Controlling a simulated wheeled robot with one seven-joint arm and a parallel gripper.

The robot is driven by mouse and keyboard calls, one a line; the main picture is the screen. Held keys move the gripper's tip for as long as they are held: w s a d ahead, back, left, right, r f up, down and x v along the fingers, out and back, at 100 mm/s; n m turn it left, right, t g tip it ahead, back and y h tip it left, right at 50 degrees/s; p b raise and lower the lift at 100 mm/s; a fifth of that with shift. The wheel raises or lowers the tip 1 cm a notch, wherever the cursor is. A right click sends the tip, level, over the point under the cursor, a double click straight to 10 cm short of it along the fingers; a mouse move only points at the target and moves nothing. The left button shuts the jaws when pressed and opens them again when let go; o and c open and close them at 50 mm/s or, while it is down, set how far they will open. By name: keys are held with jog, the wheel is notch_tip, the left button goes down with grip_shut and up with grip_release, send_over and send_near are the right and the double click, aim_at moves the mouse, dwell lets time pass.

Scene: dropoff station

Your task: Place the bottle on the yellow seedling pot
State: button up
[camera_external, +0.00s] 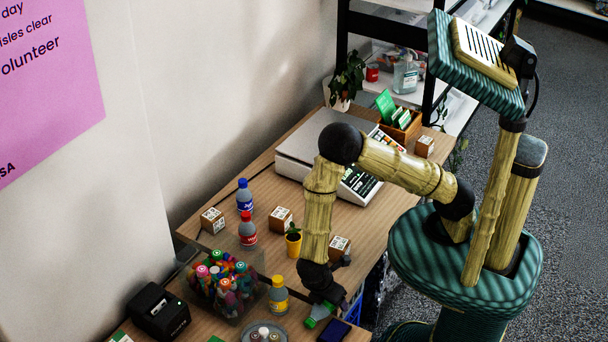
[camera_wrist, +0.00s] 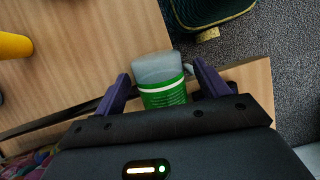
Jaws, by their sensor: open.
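A bottle with a green label (camera_wrist: 163,94) and a pale grey end lies between the two fingers of my gripper (camera_wrist: 161,82) in the wrist view. The fingers stand apart on either side of it; I cannot tell whether they touch it. In the external view the green bottle (camera_external: 317,313) looks tilted or lying near the table's front edge, partly hidden by my gripper (camera_external: 328,298). The yellow seedling pot (camera_external: 293,245) stands upright with a small green plant, behind and left of my gripper.
A yellow bottle (camera_external: 279,297), a red bottle (camera_external: 248,230) and a blue bottle (camera_external: 244,198) stand to the left. A clear bin (camera_external: 232,311) of markers, small wooden blocks (camera_external: 281,218) and a scale (camera_external: 300,153) also occupy the table. A dark device (camera_external: 335,331) lies near the front edge.

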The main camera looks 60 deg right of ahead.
jog(key=shift+d+f, duration=0.2)
jog(key=shift+f, duration=0.35)
jog(key=c, duration=1.1)
jog(key=shift+r, duration=0.1)
notch_tip(320, 180, up, 10)
jog(key=shift+f, duration=0.1)
